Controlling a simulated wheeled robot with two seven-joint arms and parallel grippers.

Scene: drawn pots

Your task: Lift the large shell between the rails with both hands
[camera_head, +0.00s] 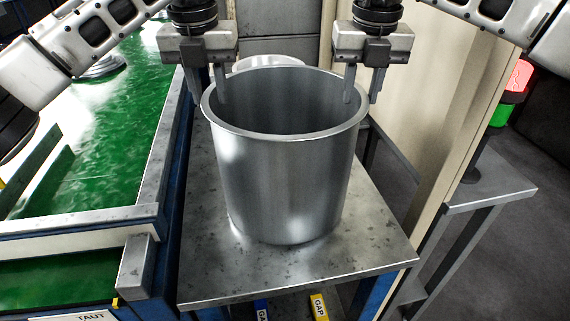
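The large shell (285,185) is a shiny, open-topped metal pot with a rolled rim. It stands upright on a grey metal table. My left gripper (209,98) points down at the left side of the rim, one finger outside the pot and one inside. My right gripper (361,99) is placed the same way at the right side of the rim. The fingers of each gripper are apart, with a visible gap around the thin wall. Finger contact with the wall cannot be made out.
The metal table (290,275) has bare surface in front of the pot. A green-topped bench (115,120) with a raised metal edge stands close on the left. A cream upright panel (440,120) stands close on the right. A pale round thing (268,62) shows behind the pot.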

